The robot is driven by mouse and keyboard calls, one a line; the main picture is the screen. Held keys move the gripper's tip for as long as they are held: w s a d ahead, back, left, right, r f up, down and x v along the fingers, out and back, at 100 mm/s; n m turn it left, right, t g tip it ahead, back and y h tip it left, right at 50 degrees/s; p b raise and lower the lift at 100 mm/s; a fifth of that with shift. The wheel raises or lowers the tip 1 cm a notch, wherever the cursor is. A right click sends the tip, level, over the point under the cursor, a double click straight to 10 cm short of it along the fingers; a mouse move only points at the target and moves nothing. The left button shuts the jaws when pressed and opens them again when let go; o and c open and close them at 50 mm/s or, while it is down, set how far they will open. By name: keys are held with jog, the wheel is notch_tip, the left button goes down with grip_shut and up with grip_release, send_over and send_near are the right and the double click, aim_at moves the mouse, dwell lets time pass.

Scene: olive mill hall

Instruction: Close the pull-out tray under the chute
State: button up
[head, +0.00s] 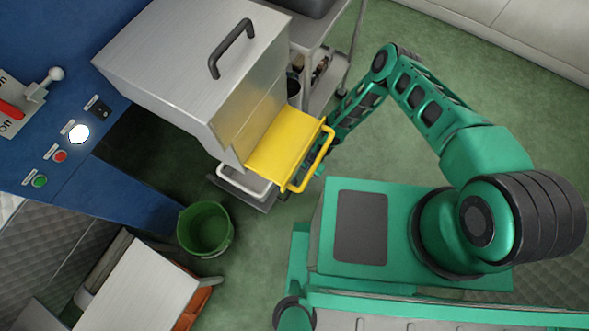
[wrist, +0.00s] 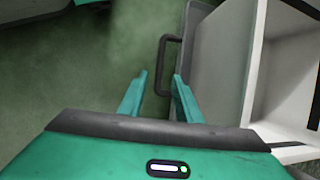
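The pull-out tray (head: 262,205) is a grey tray low under the yellow chute (head: 285,140) of the steel machine, and it sticks out from beneath it. A white tub (head: 236,181) sits in it; the chute hides much of both. In the wrist view the tray's grey front (wrist: 218,55) carries a dark bar handle (wrist: 164,60), with the white tub (wrist: 256,70) behind it.
A green bucket (head: 205,229) stands on the floor left of the tray. A blue control panel (head: 60,140) with buttons is at the left. A metal cart (head: 325,75) stands behind the machine. A white-topped stool or table (head: 140,290) is at lower left.

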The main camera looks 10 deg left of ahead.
jog(key=x, duration=0.6)
jog(key=shift+s+f, duration=0.1)
jog(key=shift+f, duration=0.2)
grip_shut()
